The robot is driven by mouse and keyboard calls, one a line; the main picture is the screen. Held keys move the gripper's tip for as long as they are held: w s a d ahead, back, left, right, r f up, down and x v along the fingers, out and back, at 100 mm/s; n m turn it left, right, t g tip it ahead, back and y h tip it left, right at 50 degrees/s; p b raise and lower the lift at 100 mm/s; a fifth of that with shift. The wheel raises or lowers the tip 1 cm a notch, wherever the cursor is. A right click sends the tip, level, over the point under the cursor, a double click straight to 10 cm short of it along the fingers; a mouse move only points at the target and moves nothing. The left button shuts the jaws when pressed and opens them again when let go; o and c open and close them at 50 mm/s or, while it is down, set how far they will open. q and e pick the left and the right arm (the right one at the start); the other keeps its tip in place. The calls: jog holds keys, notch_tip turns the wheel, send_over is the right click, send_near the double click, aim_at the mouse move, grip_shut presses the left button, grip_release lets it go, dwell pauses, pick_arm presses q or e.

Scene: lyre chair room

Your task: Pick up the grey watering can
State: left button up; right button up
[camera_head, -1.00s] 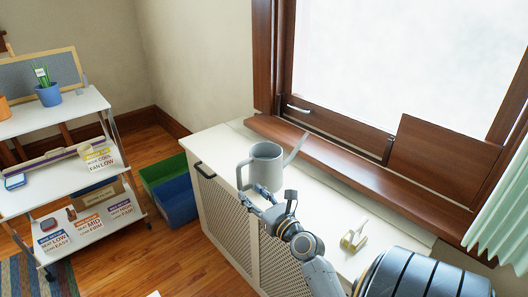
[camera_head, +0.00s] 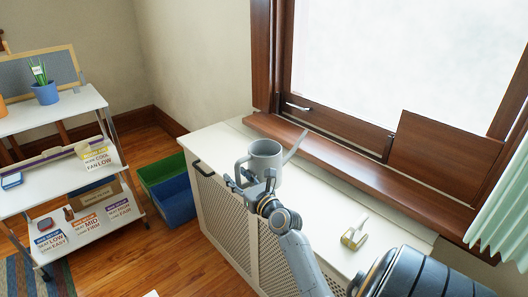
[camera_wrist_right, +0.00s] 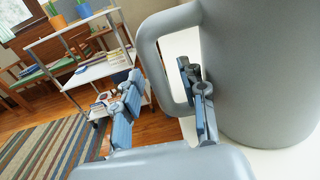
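The grey watering can (camera_head: 267,160) stands upright on the white cabinet top, its spout pointing up to the right and its handle on the left. In the right wrist view the can (camera_wrist_right: 262,75) fills the right side, with its loop handle (camera_wrist_right: 151,62) near the middle. My right gripper (camera_head: 250,181) is at the can's handle side. In the right wrist view the gripper (camera_wrist_right: 160,76) is open, one finger left of the handle and the other by the loop opening and can body. Contact with the handle is not clear. My left gripper is not in view.
The white cabinet (camera_head: 217,138) runs below a wooden window sill (camera_head: 345,170). A small cream and yellowish object (camera_head: 354,236) stands on it at right. A white shelf cart (camera_head: 75,180) and green and blue bins (camera_head: 175,200) stand left. Cabinet top beside the can is clear.

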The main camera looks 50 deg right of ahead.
grip_shut()
jog(key=shift+r, duration=0.15)
dwell(0.4)
jog(key=shift+r, duration=0.1)
